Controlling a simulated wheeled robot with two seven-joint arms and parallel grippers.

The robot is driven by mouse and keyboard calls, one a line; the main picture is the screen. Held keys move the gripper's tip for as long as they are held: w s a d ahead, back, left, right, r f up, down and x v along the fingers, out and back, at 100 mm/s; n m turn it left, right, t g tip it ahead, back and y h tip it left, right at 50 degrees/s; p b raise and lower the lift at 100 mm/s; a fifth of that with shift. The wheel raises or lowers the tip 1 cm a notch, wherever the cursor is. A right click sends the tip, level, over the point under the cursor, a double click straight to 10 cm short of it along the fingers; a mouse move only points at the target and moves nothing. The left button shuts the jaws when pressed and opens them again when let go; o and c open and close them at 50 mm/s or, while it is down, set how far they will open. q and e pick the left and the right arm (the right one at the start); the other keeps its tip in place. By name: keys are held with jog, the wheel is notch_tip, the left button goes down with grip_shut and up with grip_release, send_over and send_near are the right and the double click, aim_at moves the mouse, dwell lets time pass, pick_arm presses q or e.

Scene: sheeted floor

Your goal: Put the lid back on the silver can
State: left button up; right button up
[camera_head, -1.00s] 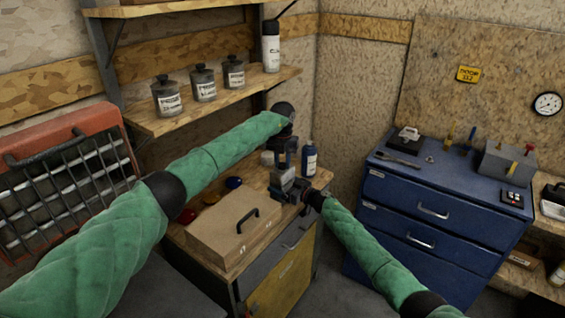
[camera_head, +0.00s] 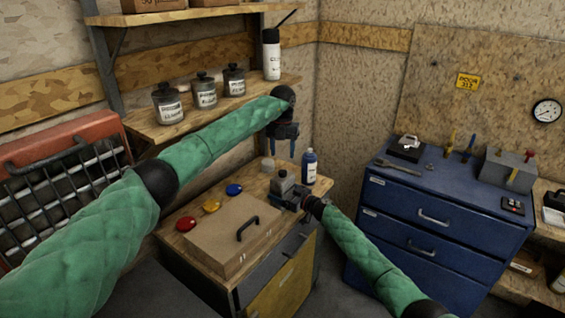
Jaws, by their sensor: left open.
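The silver can (camera_head: 283,188) stands on the wooden bench near its right edge. A small knob-like top shows on it, which looks like the lid (camera_head: 283,174), seated on the can; the picture is too small to show how snugly. My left gripper (camera_head: 283,158) is above the can, pointing down, its two fingers apart and nothing between them. My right gripper (camera_head: 293,199) is low at the can's right side and appears closed around its lower body; its fingertips are partly hidden.
A cardboard-coloured box (camera_head: 232,235) with a black handle fills the bench front. Red (camera_head: 186,223), yellow (camera_head: 211,206) and blue (camera_head: 234,189) round pieces lie behind it. A blue bottle (camera_head: 309,166) stands close behind the can. Several lidded canisters (camera_head: 205,92) stand on the shelf above.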

aim_at(289, 195)
pick_arm(q)
jog(key=shift+r, duration=1.85)
pick_arm(e)
jog(key=o, duration=1.7)
jog(key=shift+d, duration=0.1)
jog(key=shift+s+d+f, duration=0.1)
jog(key=shift+s+d, duration=0.25)
jog(key=shift+d, duration=0.15)
pick_arm(q)
jog(key=shift+f+b, duration=1)
jog(key=shift+f, duration=0.05)
pick_arm(e)
jog(key=shift+v, duration=3.2)
pick_arm(q)
jog(key=shift+d, duration=0.1)
